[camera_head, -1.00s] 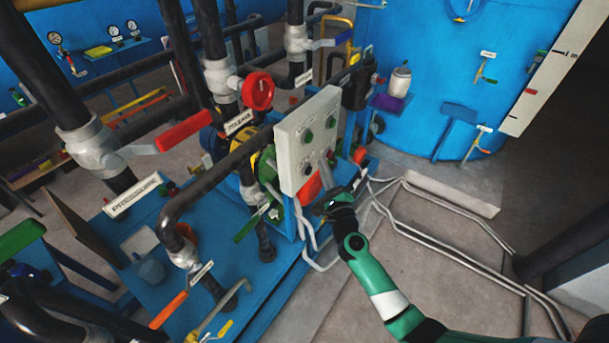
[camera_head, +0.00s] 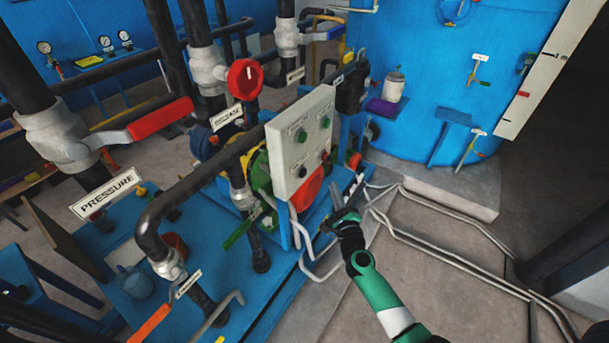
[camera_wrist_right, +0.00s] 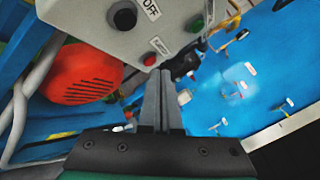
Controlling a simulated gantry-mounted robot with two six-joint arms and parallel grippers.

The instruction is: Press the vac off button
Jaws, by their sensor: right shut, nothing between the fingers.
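The grey control panel (camera_head: 287,178) stands on a blue frame, with several round buttons on its face. In the right wrist view the panel (camera_wrist_right: 87,15) shows a black button (camera_wrist_right: 123,17), a red button (camera_wrist_right: 150,59) and a label (camera_wrist_right: 152,8) reading "OFF". The other words are unreadable, so I cannot tell which button is vac off. My right gripper (camera_head: 355,190) is shut and empty, to the right of the panel in the head view. In the wrist view the shut fingers (camera_wrist_right: 159,75) point up just below the red button; contact is not visible. My left gripper is not in view.
A red motor cover (camera_wrist_right: 82,75) sits below the panel. Grey conduits (camera_head: 410,230) run along the floor to the right. A black pipe (camera_head: 190,195) passes left of the panel. The blue tank (camera_head: 420,40) stands behind, and open floor lies at right.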

